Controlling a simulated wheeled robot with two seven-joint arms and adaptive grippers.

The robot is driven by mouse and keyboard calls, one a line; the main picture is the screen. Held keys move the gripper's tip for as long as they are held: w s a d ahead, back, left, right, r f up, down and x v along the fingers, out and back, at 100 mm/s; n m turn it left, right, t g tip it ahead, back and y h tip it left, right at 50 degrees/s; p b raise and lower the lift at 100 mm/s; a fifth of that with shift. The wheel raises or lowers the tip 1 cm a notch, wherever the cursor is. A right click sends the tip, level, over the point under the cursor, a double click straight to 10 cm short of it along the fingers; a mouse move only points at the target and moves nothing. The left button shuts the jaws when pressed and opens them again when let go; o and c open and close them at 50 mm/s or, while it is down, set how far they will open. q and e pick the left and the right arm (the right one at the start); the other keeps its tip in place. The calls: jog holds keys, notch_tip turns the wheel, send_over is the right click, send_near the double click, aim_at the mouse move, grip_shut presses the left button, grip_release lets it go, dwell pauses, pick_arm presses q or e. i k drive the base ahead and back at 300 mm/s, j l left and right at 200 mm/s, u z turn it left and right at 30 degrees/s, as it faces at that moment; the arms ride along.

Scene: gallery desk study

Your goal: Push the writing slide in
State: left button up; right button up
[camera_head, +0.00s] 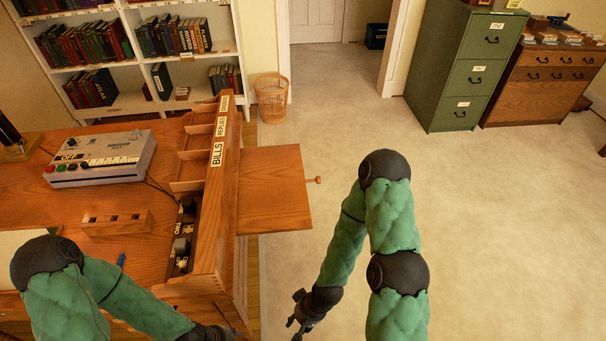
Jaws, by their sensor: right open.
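The writing slide (272,200) is a flat wooden board sticking out to the right from the desk's side, with a small round knob (316,180) on its outer edge. Its left end is hidden behind the upright labelled front of the pigeonhole unit. My right gripper (293,318) is open and empty, low in the picture, below and apart from the slide. Of my left gripper only a dark part (208,334) shows at the bottom edge, by the desk's near corner; its fingers cannot be made out.
The desk (120,240) bears a pigeonhole unit (219,150) labelled BILLS, a grey button box (102,158) and a wooden block (117,222). A green cabinet (462,70) stands further back. Carpet right of the slide is clear.

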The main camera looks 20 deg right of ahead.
aim_at(273, 193)
jog(key=l, duration=0.8)
jog(key=k+l, duration=0.15)
jog(key=l, duration=0.65)
jog(key=i+j+u, duration=0.1)
jog(key=i+j, duration=0.55)
